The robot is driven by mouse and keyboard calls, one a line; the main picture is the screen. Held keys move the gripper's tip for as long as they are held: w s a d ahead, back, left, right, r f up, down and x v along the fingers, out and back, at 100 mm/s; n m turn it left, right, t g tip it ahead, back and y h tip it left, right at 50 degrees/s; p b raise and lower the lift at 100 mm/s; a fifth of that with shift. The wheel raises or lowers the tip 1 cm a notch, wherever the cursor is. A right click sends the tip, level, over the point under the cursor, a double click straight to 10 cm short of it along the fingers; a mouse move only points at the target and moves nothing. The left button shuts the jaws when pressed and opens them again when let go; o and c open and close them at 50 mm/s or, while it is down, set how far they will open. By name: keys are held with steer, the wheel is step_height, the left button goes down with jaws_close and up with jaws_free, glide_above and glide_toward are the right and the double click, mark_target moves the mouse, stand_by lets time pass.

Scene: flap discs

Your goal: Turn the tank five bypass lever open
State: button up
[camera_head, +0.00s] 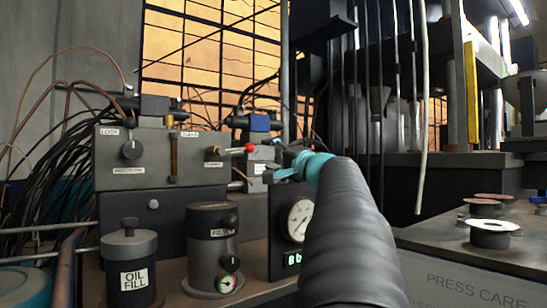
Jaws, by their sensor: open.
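A lever with a red ball knob (250,147) sticks out from the right end of the grey control block (110,175). A small label by the lever is too blurred to read, and I see no readable "tank five" marking. My gripper (274,171), dark with teal parts at the end of my dark ribbed arm, is just right of and slightly below the red knob. It is open, and no held object shows. Whether its fingers touch the lever or the valve parts behind it I cannot tell. My arm hides the area below and right of the gripper.
The block has a black knob (131,149) marked LOCK. In front stand the OIL FILL canister (128,255), the FILTER canister (212,265) and a pressure gauge (299,220) close to my arm. Cables crowd the left. A bench (470,255) with several discs is at right.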

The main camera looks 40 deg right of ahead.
steer(key=shift+s, duration=0.4)
steer(key=c, duration=0.5)
steer(key=shift+d+r+p, duration=0.15)
steer(key=shift+r+p, duration=0.2)
steer(key=shift+p, duration=0.15)
steer(key=c, duration=0.4)
steer(key=r+p, duration=0.1)
steer(key=r, duration=0.1)
steer(key=r+n+p, duration=0.1)
steer(key=r+p, duration=0.1)
steer(key=d+r+n+p, duration=0.1)
steer(key=r, duration=0.1)
steer(key=shift+s+r, duration=0.2)
steer(key=shift+s, duration=0.1)
jaws_close()
step_height(320, 180, up, 2)
steer(key=n+g+p, duration=0.3)
steer(key=n+p, duration=0.2)
steer(key=n, duration=0.6)
glide_above(237, 149)
steer(key=s+d, duration=0.3)
steer(key=d, duration=0.2)
steer(key=shift+w+a+f+b, duration=0.15)
steer(key=shift+f+b, duration=0.35)
steer(key=shift+f, duration=0.5)
steer(key=shift+s+a+f+b, duration=0.1)
steer(key=shift+a+f+b, duration=0.25)
steer(key=shift+f, duration=0.6)
